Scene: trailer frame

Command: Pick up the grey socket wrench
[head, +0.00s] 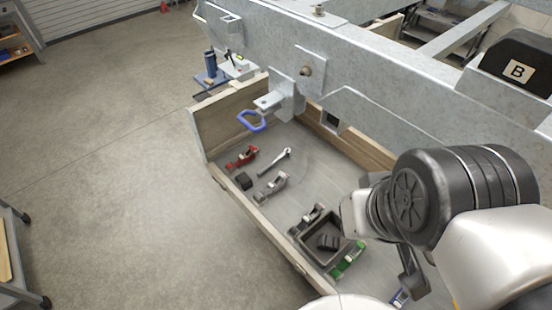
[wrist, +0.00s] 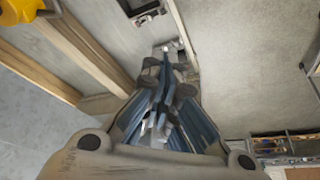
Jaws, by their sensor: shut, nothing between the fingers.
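The grey socket wrench (head: 275,162) lies on the floor of the wooden-sided tray (head: 232,186) in the head view, toward its far end. It lies at a slant, between a red-handled tool (head: 241,158) and a grey clamp-like tool (head: 271,186). My gripper (wrist: 168,62) shows in the wrist view with its fingers together and nothing held between them. In the head view my arm is at the right, apart from the wrench, and I cannot make out the fingertips there. I cannot identify the wrench in the wrist view.
A dark bin (head: 323,250) with small dark parts stands in the tray, beside a green tool (head: 348,260). The galvanized trailer beam (head: 385,90) runs along the right side. Concrete floor is clear at the left.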

